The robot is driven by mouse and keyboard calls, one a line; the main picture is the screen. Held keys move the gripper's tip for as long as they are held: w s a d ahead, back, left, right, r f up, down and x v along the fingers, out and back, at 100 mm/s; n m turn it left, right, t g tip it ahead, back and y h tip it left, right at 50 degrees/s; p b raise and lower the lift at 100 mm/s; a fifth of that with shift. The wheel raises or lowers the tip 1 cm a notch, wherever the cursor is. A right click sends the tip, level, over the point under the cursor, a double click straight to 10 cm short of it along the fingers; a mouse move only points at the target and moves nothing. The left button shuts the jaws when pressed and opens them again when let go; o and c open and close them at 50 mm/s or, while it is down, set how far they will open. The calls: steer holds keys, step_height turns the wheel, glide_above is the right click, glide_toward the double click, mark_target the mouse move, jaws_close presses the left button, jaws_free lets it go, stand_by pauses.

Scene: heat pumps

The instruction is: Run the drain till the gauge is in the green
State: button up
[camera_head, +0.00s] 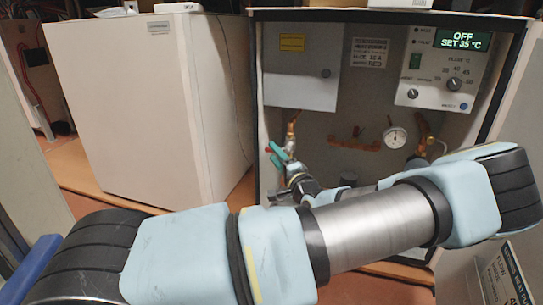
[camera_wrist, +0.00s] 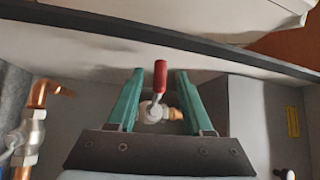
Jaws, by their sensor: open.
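The round white gauge (camera_head: 395,137) is at the lower right inside the open cabinet; its needle and any green band are too small to read. My gripper (camera_head: 277,155) is at the lower left of the cabinet interior, by a copper and silver fitting (camera_head: 292,128). In the wrist view my gripper (camera_wrist: 160,73) is open, with its green fingers on either side of a red lever (camera_wrist: 160,76) on a valve with a brass end (camera_wrist: 174,113). Gaps show between the lever and both fingers. Whether this valve is the drain cannot be told.
A control panel (camera_head: 443,67) reads "OFF, SET 35 °C". A grey box (camera_head: 301,75) hangs at the upper left of the interior. Copper pipework (camera_head: 354,138) lies below it. A closed white cabinet (camera_head: 150,100) stands on the left. Another copper pipe (camera_wrist: 38,98) is left of my gripper.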

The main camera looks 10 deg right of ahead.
steer(key=shift+b+x, duration=0.3)
steer(key=shift+x, duration=1.05)
steer(key=shift+c, duration=0.3)
jaws_close()
